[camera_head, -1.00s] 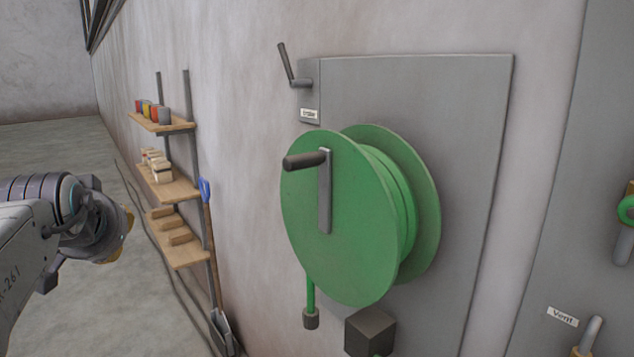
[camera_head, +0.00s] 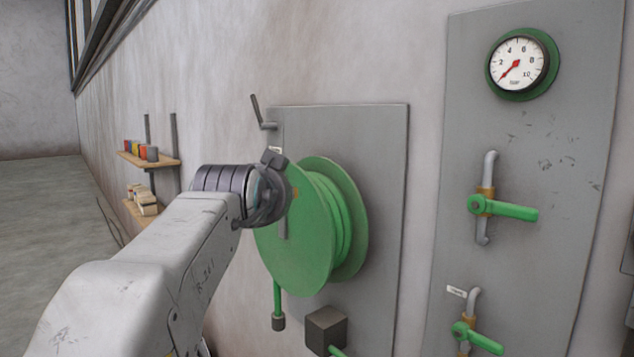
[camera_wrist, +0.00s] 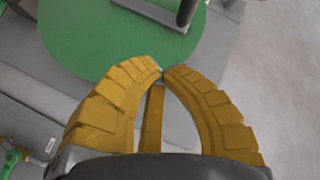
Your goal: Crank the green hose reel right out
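The green hose reel (camera_head: 300,255) stands out from a grey wall panel. My wrist covers its upper left face and hides the crank's dark grip in the head view; part of the grey crank arm (camera_head: 283,228) shows below my wrist. In the wrist view, the reel's green face (camera_wrist: 100,45) fills the upper left, with the dark crank handle (camera_wrist: 187,12) at the top edge, beyond my fingertips. My gripper (camera_wrist: 162,72) has its yellow fingers curved together, tips meeting, with the handle outside them. A green hose end (camera_head: 278,300) hangs under the reel.
A small grey crank (camera_head: 258,112) sits above the reel and a dark box (camera_head: 326,330) below it. To the right, a panel carries a gauge (camera_head: 520,64) and green-handled valves (camera_head: 505,208). Wall shelves (camera_head: 150,160) stand at left, with open floor beyond.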

